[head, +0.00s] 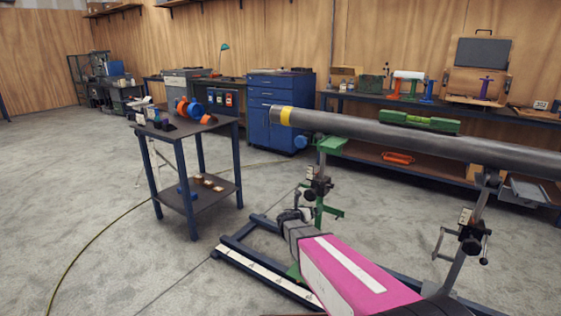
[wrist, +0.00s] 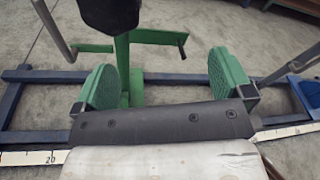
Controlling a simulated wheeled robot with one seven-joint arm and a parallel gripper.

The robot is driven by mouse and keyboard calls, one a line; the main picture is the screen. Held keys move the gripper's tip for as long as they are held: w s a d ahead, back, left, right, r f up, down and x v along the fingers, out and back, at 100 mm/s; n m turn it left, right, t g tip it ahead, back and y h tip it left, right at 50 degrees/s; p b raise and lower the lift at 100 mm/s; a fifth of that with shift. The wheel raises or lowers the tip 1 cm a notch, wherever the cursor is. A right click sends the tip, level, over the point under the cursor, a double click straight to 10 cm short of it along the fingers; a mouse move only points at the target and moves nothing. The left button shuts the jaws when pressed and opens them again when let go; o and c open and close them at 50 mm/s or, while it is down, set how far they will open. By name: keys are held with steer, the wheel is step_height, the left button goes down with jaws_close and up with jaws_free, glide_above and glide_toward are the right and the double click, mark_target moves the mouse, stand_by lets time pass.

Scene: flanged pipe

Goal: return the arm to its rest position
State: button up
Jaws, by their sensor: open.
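My arm, pink and white, reaches in from the bottom of the head view. My gripper (head: 292,216) is at its far end, low in front of the pipe stand and below the pipe. In the wrist view my gripper (wrist: 165,88) shows two green-padded fingers spread wide apart, with nothing between them. A green post of the stand (wrist: 123,70) stands beyond the fingers, and the blue floor frame (wrist: 170,135) runs behind them. The grey pipe (head: 400,135) with a yellow band near its end lies across the stands, above and apart from my gripper.
A dark side table (head: 190,128) with blue legs holds orange and blue parts at left. The blue floor frame (head: 265,280) with a measuring strip lies under the stands. A blue drawer cabinet (head: 275,110) and a long workbench (head: 365,100) line the back wall.

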steer(key=s+d+f+m+g+y, duration=0.2)
steer(key=s+d+m+g, duration=0.2)
steer(key=s+m, duration=0.45)
steer(key=s+d+f+m+g+y, duration=0.25)
steer(key=s+m+g, duration=0.35)
steer(key=m, duration=0.4)
steer(key=s+a+m+g+y, duration=0.1)
steer(key=s+a+m+y, duration=0.1)
steer(key=s+m, duration=0.4)
steer(key=s+a+r+m+g+y, duration=0.1)
steer(key=s+a+m+y, duration=0.1)
steer(key=s+m+y, duration=0.3)
steer(key=shift+s+a+r+m, duration=0.2)
steer(key=shift+s+a+m, duration=0.3)
steer(key=shift+m, duration=0.55)
steer(key=shift+o, duration=0.2)
steer(key=shift+d, duration=0.15)
